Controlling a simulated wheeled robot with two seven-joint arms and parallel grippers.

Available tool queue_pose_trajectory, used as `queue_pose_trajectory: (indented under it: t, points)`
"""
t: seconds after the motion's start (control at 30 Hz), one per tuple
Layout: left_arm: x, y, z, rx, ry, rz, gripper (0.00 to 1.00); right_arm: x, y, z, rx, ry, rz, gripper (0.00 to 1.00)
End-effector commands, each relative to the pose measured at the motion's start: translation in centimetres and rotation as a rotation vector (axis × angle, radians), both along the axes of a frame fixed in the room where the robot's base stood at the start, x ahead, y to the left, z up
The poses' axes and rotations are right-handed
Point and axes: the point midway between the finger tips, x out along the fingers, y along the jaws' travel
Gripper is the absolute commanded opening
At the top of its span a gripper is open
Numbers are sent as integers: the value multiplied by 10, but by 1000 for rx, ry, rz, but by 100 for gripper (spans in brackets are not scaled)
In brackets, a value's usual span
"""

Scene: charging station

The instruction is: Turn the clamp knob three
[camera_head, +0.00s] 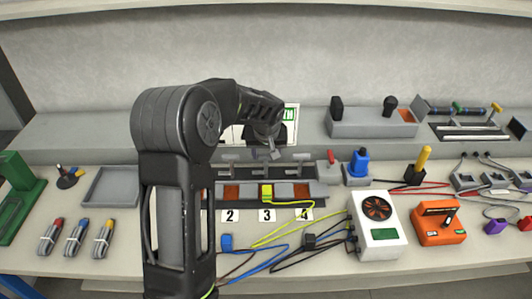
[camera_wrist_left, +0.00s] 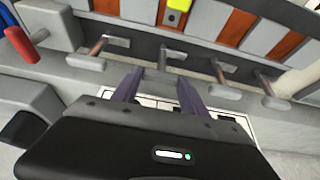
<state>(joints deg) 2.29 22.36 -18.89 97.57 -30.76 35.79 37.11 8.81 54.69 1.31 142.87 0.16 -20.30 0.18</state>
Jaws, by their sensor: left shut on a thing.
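A clamp row with a grey rail (camera_head: 313,180) stands mid-bench, with labels 2, 3 and 4 along its front. Label three (camera_head: 267,215) lies in front of a yellow block (camera_head: 266,193), which also shows at the top of the left wrist view (camera_wrist_left: 177,5). My left gripper (camera_head: 268,152) reaches down behind the row. In the left wrist view my gripper (camera_wrist_left: 158,92) has its two fingers on either side of a grey T-shaped clamp knob (camera_wrist_left: 163,76), in line with the yellow block, and is shut on it. My right gripper is out of view.
Other clamp knobs stand on both sides, one at left (camera_wrist_left: 86,62) and one at right (camera_wrist_left: 217,91) in the left wrist view. A red lever (camera_head: 331,157) and a blue plug (camera_head: 359,162) stand right of the row. A white fan box (camera_head: 378,236) is in front.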

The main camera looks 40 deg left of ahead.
Motion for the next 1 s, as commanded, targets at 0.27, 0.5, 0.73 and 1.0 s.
queue_pose_trajectory:
  t: [0.27,0.5,0.73,1.0]
  points:
    - [0,0,0,0,0,0,10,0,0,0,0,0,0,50]
    - [0,-1,-1,0,0,22,10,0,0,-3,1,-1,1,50]
    - [1,-2,-3,0,0,106,10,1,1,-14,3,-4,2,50]
    - [3,-3,-4,2,-1,298,10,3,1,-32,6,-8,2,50]
